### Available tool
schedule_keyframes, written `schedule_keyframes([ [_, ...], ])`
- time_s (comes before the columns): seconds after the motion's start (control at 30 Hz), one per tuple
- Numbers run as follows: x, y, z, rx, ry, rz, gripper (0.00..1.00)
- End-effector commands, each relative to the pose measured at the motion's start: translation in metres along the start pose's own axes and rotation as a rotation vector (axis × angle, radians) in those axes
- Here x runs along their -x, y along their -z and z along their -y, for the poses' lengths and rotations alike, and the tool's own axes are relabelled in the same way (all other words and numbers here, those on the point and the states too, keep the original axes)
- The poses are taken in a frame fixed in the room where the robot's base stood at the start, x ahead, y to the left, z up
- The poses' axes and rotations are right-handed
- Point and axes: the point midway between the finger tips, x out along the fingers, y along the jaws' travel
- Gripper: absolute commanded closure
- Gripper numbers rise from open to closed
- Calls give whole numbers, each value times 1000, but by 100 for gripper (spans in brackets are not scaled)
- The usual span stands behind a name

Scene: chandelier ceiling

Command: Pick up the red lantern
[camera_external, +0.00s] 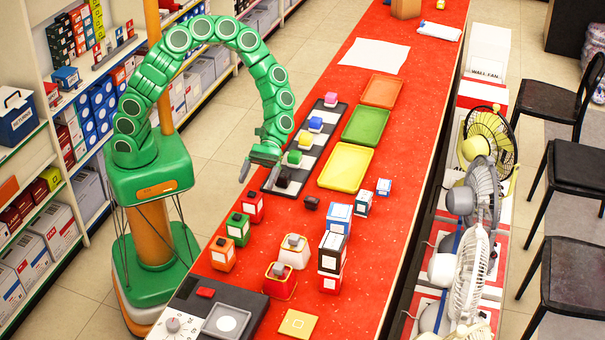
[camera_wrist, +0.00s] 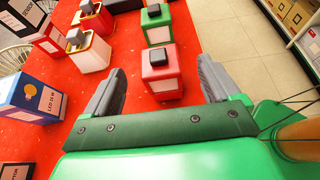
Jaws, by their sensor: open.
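The red lantern (camera_external: 252,207), with a pale panel and a dark grey top knob, stands upright on the red counter near its left edge. In the wrist view the red lantern (camera_wrist: 161,80) appears between the two grey fingers. My gripper (camera_external: 260,174) is open and empty, a little above and behind the lantern in the external view. In the wrist view my gripper (camera_wrist: 160,82) has its fingers spread to either side of the lantern, and neither appears to touch it.
A green lantern (camera_external: 238,228) and an orange lantern (camera_external: 222,253) stand in line with the red one. Stacked boxes (camera_external: 332,256) and a yellow tray (camera_external: 345,168) are also on the counter.

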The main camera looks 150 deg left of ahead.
Motion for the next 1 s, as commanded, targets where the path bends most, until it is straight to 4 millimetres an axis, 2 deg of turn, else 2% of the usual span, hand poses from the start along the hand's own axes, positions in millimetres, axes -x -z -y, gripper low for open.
schedule_keyframes([
  [0.53,-35,-3,0,11,4,24,11],
  [0.83,-71,0,-2,10,3,23,11],
  [1.0,-78,0,-2,10,1,23,11],
])
